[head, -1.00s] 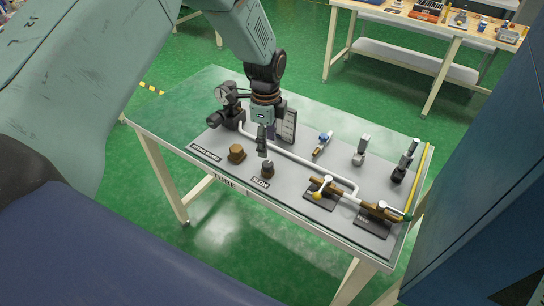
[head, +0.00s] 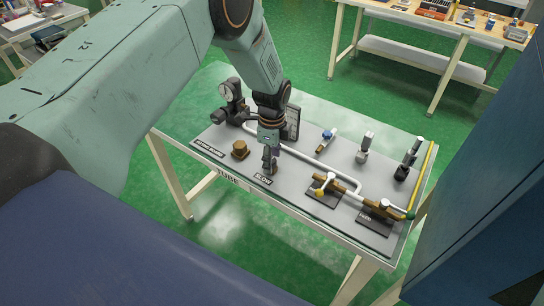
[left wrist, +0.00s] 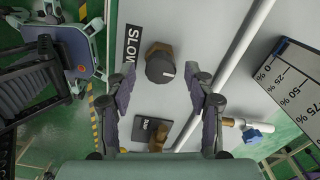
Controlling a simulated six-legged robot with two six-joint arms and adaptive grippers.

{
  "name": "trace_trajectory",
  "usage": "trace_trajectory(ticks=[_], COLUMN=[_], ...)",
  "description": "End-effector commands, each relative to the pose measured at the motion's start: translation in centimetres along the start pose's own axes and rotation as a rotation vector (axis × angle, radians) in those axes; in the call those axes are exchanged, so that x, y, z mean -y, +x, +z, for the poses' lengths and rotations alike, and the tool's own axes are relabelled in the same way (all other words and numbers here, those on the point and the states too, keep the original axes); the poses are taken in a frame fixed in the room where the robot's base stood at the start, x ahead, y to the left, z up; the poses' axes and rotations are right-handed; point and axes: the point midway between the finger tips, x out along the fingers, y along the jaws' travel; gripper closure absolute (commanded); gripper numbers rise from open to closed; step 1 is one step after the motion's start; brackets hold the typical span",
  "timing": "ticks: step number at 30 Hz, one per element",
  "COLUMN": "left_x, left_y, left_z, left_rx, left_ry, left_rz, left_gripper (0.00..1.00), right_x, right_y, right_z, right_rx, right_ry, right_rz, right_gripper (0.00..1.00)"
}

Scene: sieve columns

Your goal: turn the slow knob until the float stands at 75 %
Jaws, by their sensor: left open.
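The slow knob (left wrist: 160,66) is a dark round knob with a white pointer line on a brass base, beside the SLOW label (left wrist: 133,47). My left gripper (left wrist: 161,75) is open, with one finger on each side of the knob; I cannot tell whether either touches it. In the head view my left gripper (head: 270,165) is over the SLOW label (head: 263,180) and hides most of the knob. A scale plate marked in per cent (left wrist: 292,82) shows 25, 50 and 75; in the head view it (head: 293,122) stands behind the gripper. I cannot make out the float. My right gripper is not in view.
A white pipe (head: 305,158) runs across the board behind the knob. A brass knob (head: 240,150) stands to the left, a gauge (head: 226,90) at the back left. A yellow-handled valve (head: 320,191) and several fittings stand to the right.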

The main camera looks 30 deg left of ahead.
Motion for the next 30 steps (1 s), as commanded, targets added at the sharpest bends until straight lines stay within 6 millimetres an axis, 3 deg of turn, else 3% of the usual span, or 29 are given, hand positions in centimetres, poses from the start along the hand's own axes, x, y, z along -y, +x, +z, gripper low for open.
trace_trajectory(ticks=[19,30], left_x=[0.03,0.05], left_y=[-0.01,-0.02], left_z=[-0.03,-0.07], left_rx=[-0.001,-0.001], left_ry=[-0.001,-0.066], left_rz=[0.0,0.0], left_gripper=[0.99,1.0], right_x=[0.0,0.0], right_y=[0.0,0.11], right_z=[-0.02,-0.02], right_rx=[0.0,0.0], right_ry=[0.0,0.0], right_rz=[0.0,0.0], right_gripper=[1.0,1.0])
